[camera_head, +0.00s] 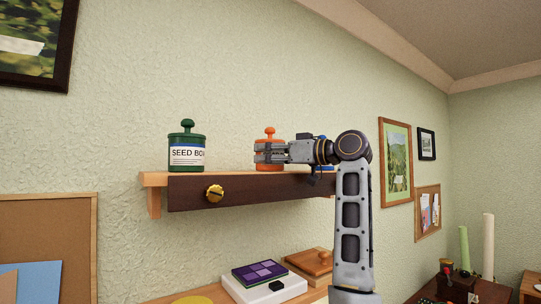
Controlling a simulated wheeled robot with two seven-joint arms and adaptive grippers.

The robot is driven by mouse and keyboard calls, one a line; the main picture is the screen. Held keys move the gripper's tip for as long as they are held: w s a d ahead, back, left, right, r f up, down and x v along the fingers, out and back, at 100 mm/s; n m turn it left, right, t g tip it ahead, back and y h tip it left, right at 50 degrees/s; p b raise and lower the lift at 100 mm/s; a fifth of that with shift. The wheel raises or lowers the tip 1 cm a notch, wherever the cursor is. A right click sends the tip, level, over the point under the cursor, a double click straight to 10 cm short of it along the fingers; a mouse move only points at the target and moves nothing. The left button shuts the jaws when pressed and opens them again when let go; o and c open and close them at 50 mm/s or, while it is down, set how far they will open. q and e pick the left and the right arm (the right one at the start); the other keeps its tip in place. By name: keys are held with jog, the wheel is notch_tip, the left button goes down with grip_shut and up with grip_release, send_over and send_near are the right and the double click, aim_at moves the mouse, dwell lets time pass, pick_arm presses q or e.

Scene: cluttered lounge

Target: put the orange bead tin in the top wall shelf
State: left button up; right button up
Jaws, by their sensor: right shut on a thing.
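The orange bead tin (269,133), with a round knob on top, stands upright at the wall shelf (152,180). My right gripper (268,152) comes in from the right and is shut on the tin, with its fingers across the tin's body and hiding much of it. The tin's base is level with the shelf top; I cannot tell if it touches the board. The shelf has a dark front (260,191) with a brass knob (215,193). My left gripper is not in view.
A green seed box tin (187,150) stands on the shelf's left end, with clear space between it and the orange tin. A blue item (327,168) shows partly behind my right gripper. Below are a purple-topped box (260,273) and a wooden lidded box (309,262).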

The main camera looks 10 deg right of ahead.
jog(key=o, duration=0.8)
jog(key=shift+f, duration=0.1)
jog(key=o, duration=0.4)
jog(key=b+v, duration=0.3)
jog(key=v, duration=0.9)
jog(key=shift+r+b, duration=0.2)
jog(key=shift+b, duration=0.1)
